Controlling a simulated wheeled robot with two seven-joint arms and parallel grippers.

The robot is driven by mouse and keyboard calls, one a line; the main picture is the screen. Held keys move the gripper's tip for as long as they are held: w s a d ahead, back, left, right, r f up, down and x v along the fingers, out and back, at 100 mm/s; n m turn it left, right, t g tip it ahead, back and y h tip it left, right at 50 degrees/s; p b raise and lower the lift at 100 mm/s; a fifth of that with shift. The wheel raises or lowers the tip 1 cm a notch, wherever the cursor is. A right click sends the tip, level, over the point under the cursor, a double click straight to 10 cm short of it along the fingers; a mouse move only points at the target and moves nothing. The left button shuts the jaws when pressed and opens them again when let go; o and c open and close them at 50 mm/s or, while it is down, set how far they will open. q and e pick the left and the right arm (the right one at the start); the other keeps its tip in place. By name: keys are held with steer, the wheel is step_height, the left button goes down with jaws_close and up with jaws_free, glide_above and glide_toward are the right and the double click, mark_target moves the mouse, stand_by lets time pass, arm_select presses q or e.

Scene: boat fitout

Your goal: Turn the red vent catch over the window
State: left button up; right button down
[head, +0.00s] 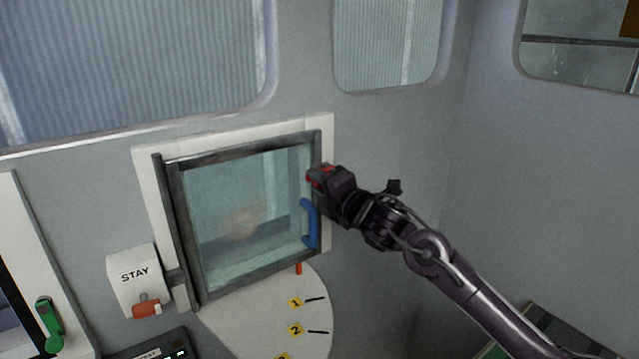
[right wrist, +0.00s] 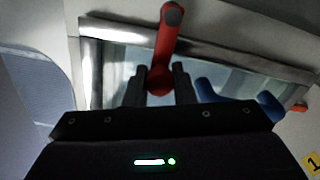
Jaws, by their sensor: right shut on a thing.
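The red vent catch (right wrist: 167,40) shows in the right wrist view as a short lever with a round hub, at the window frame. In the head view a bit of red (head: 313,176) shows at the right side of the window frame, mostly covered by my right gripper (head: 326,178). The window (head: 245,215) is a framed pane in a white surround. My right gripper, also in the right wrist view (right wrist: 160,82), is shut on the catch, its two fingers on either side of the hub end. My left gripper is not in view.
A blue handle (head: 309,224) sits on the window frame below the catch. A STAY box (head: 135,276) with an orange-red knob is at lower left. A white numbered dial plate (head: 270,320) is below the window, with a small red pointer (head: 298,268). A green handle (head: 49,325) is far left.

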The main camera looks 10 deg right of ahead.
steer(key=c, duration=1.2)
jaws_free()
steer(key=shift+c, duration=0.2)
steer(key=shift+s+d+f, duration=0.1)
steer(key=shift+s+d, duration=0.05)
steer(key=shift+s, duration=0.1)
steer(key=b+v, duration=0.3)
steer(key=v, duration=0.4)
